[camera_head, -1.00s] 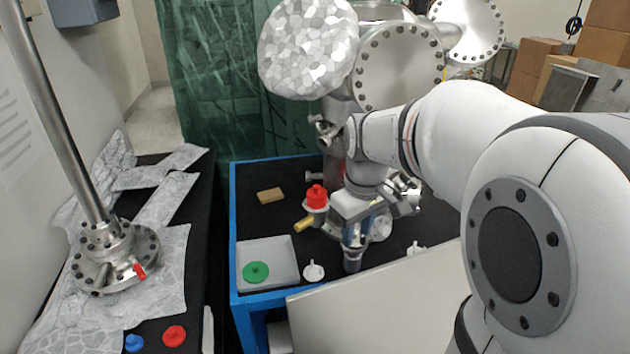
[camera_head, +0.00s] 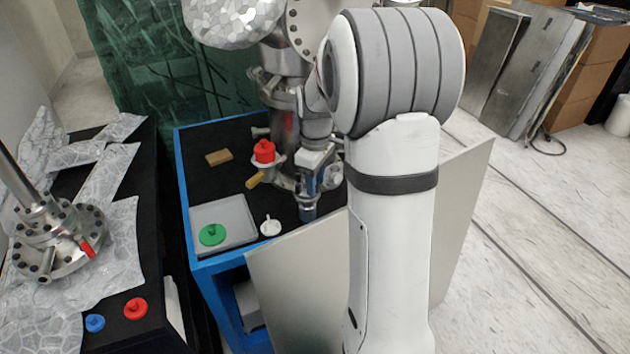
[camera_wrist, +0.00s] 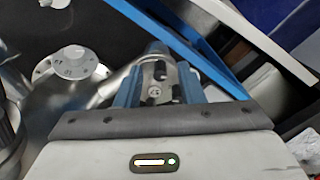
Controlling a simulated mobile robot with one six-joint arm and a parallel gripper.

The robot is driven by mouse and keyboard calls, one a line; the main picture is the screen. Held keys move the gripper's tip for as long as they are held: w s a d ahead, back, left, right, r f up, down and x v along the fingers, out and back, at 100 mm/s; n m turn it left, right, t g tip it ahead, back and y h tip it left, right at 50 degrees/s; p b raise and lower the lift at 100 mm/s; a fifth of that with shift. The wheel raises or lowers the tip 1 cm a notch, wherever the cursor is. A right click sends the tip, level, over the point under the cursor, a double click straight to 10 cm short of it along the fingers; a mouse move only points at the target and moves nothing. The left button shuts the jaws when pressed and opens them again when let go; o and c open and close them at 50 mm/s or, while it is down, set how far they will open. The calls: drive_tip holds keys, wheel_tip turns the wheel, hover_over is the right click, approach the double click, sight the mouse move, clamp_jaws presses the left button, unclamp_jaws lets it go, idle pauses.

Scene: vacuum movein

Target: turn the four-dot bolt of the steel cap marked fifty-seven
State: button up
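My gripper (camera_head: 312,190) is low beside the steel chamber, pointing down at the front of the black table top. In the wrist view its two blue fingers (camera_wrist: 158,82) stand apart, with a steel part (camera_wrist: 158,70) with dark slots or bolts between or just behind them. I cannot tell whether they touch it. A round steel cap (camera_wrist: 72,64) with small dark marks on its face is left of the fingers in the wrist view. Its number and dots are too small to read. In the head view a pale round face (camera_head: 333,177) shows just right of my gripper.
A blue-framed table (camera_head: 190,255) holds a grey tray (camera_head: 238,240) with a green knob (camera_head: 212,234), a white knob (camera_head: 270,227), a red knob (camera_head: 264,152) and a tan block (camera_head: 218,157). A pale panel (camera_head: 290,290) leans in front. A flanged post (camera_head: 60,240) stands left.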

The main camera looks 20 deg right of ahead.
drive_tip(key=shift+f, duration=0.25)
clamp_jaws()
idle(0.5)
drive_tip(key=m, duration=1.2)
drive_tip(key=shift+m, duration=0.4)
idle(0.5)
